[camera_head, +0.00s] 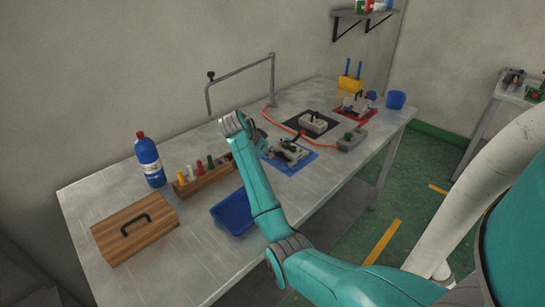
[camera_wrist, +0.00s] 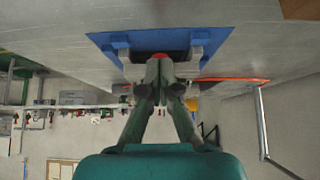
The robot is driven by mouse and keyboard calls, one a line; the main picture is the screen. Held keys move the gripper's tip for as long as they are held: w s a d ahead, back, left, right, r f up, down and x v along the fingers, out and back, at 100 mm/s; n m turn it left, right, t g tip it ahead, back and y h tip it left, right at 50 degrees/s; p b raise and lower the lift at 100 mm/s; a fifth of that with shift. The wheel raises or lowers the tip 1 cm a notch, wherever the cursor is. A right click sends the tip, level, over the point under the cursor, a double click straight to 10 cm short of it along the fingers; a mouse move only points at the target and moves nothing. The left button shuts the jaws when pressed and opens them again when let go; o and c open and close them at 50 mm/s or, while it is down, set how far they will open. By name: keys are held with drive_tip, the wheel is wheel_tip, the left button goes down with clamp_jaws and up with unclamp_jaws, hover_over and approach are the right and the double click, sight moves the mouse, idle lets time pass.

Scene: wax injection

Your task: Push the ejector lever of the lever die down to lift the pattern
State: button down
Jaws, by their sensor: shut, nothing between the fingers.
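The lever die (camera_head: 291,151) is a grey block on the blue mat (camera_head: 300,166), near the middle of the bench. In the wrist view, grey parts of the die (camera_wrist: 191,69) show on both sides of my fingers, over the blue mat (camera_wrist: 217,36). My gripper (camera_wrist: 159,62) is shut and empty, its fingertips close in front of the die. A small red part (camera_wrist: 160,55) shows just beyond the fingertips; it may be the lever's end. Whether they touch cannot be told. The pattern cannot be made out, and my arm partly hides the die in the head view.
A second die (camera_head: 313,122) sits on a black mat behind, and another on a red mat (camera_head: 371,113). A blue tray (camera_head: 232,214), a rack of colored sticks (camera_head: 207,178), a blue bottle (camera_head: 149,161) and a wooden box (camera_head: 135,229) are left.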

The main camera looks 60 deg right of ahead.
drive_tip(key=shift+f, duration=0.95)
drive_tip(key=shift+w+a+r, duration=0.2)
drive_tip(key=shift+a+r, duration=0.05)
drive_tip(key=shift+a, duration=0.5)
drive_tip(key=shift+w+a+r, duration=0.15)
drive_tip(key=shift+a+r, duration=0.1)
drive_tip(key=shift+a, duration=0.45)
drive_tip(key=v, duration=0.7)
drive_tip(key=shift+r, duration=0.2)
drive_tip(key=shift+a, duration=0.1)
